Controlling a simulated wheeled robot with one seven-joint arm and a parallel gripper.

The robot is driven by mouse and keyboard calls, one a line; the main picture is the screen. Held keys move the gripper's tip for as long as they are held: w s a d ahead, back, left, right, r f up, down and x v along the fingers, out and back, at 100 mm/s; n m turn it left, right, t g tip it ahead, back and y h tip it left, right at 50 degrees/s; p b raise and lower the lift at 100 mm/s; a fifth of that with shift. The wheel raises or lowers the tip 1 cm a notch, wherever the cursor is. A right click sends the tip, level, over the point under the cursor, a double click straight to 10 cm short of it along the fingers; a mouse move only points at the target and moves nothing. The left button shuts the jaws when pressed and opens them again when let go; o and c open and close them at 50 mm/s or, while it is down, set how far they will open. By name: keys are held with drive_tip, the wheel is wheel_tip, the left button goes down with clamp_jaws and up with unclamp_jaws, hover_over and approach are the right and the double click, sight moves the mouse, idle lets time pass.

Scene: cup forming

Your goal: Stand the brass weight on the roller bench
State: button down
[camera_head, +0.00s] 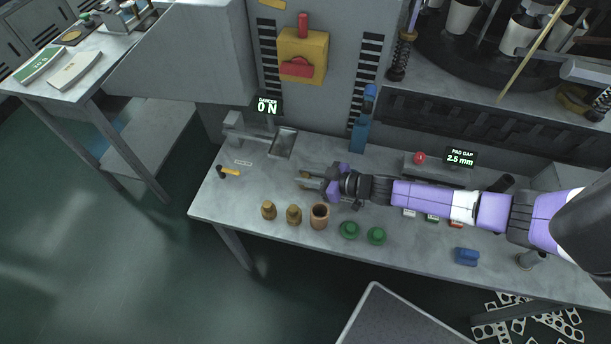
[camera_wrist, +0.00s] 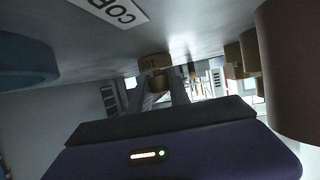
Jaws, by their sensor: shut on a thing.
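My gripper (camera_head: 308,181) reaches in from the right, low over the grey bench (camera_head: 210,200), with its fingers pointing left. It is shut on a brass weight (camera_head: 304,177), partly hidden by the fingers. In the wrist view, which looks upside down, this weight (camera_wrist: 154,63) sits between the fingertips with an inverted "100" on it. I cannot tell whether it touches the bench top. Two more brass weights, one at the front left (camera_head: 268,211) and one beside it (camera_head: 293,216), stand upright near the front edge. No label shows which bench is the roller bench.
A brown cup (camera_head: 319,216) and two green pieces (camera_head: 349,230) stand along the front edge. A separate table (camera_head: 50,75) stands at the upper left.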

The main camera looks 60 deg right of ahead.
drive_tip(key=c, duration=1.6)
unclamp_jaws()
drive_tip(key=shift+f, duration=0.15)
drive_tip(key=shift+c, duration=0.2)
drive_tip(key=o, duration=0.4)
drive_tip(key=shift+o, duration=0.2)
